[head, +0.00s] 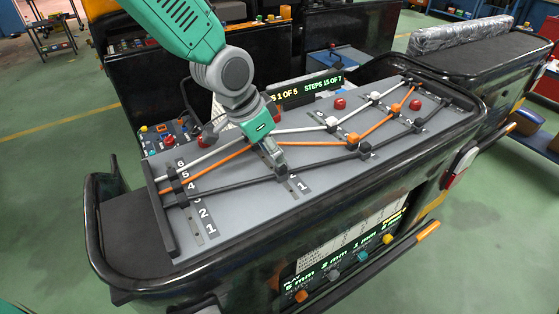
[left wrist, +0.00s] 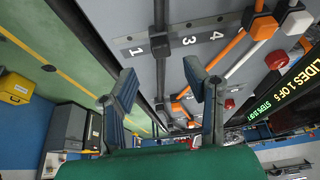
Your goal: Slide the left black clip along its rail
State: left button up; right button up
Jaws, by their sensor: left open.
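My left gripper (head: 276,162) comes down over the middle of the grey sloped panel (head: 230,205). In the left wrist view its two fingers (left wrist: 162,90) are apart, with nothing held between them. A black cable (head: 235,184) runs across the panel, and a dark clip (head: 283,172) on it sits right by the fingertips. Whether they touch it I cannot tell. The numbered rail plate (head: 299,187) lies just in front of the gripper; it also shows in the left wrist view (left wrist: 172,45). My right gripper is out of view.
An orange cable (head: 215,168) and a white cable (head: 212,157) run beside the black one. Red knobs (head: 339,103) stand on the panel. A raised black rim (head: 300,220) borders it. A lit display (head: 310,88) stands behind.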

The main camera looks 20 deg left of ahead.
pick_arm(q)
jog(key=a+v, duration=0.1)
jog(key=v, duration=0.5)
jog(key=shift+f, duration=0.2)
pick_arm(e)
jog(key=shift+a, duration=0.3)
pick_arm(q)
jog(key=shift+d, duration=0.3)
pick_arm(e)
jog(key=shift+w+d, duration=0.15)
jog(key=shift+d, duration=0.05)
